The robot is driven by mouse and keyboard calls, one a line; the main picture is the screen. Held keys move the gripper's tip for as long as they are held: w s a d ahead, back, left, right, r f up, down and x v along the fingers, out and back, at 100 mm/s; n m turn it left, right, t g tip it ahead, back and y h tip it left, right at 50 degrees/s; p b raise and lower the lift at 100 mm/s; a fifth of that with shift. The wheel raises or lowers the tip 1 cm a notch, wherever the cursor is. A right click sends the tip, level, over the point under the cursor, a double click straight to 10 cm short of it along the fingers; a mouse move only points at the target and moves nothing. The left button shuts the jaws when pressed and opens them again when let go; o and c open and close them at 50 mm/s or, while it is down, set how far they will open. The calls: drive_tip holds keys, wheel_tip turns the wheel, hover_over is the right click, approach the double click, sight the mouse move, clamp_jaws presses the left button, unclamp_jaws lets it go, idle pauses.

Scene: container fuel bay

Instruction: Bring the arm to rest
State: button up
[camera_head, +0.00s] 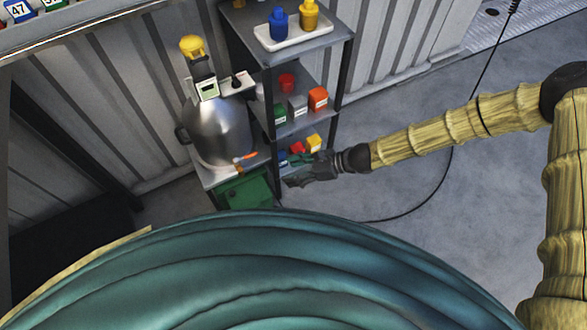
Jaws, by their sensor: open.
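My arm, in a yellowish ribbed cover, comes in from the right edge and reaches left across the middle of the head view. My gripper (298,171) is at its end, dark and small in the picture, with open fingers pointing left. It is in front of the lower part of the dark shelf rack (308,57), near the green box (247,190). I see nothing held in it. Whether it touches the rack or the things on the low shelf, I cannot tell.
A metal vessel (220,133) with a yellow cap stands left of the rack. Blue (278,24) and yellow (309,14) bottles sit in a white tray (293,37) on top. Small coloured containers fill lower shelves. A black cable (440,180) crosses the floor; grey floor (490,150) is open at right.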

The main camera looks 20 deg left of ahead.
drive_tip(key=s+d+f+n+h+p, duration=0.35)
drive_tip(key=s+d, duration=0.35)
drive_tip(key=d, duration=0.5)
drive_tip(key=s+d+f+n+h+p, duration=0.2)
drive_tip(key=s+d+n+h, duration=0.25)
drive_tip(key=s+d, duration=0.5)
drive_tip(key=s+d+r+n+t+h+p, duration=0.1)
drive_tip(key=d+r+n, duration=0.1)
drive_tip(key=d, duration=0.5)
drive_tip(key=s+d+r+n+t+h+p, duration=0.1)
drive_tip(key=d+r+n+p, duration=0.1)
drive_tip(key=d+r, duration=0.3)
drive_tip(key=s+d+r+n+t+h+p, duration=0.1)
drive_tip(key=s+d+r+n+t+p, duration=0.1)
drive_tip(key=d, duration=0.8)
drive_tip(key=shift+r+n+h, duration=0.4)
drive_tip(key=shift+r+n, duration=0.1)
drive_tip(key=shift+r, duration=0.3)
drive_tip(key=shift+d, duration=0.1)
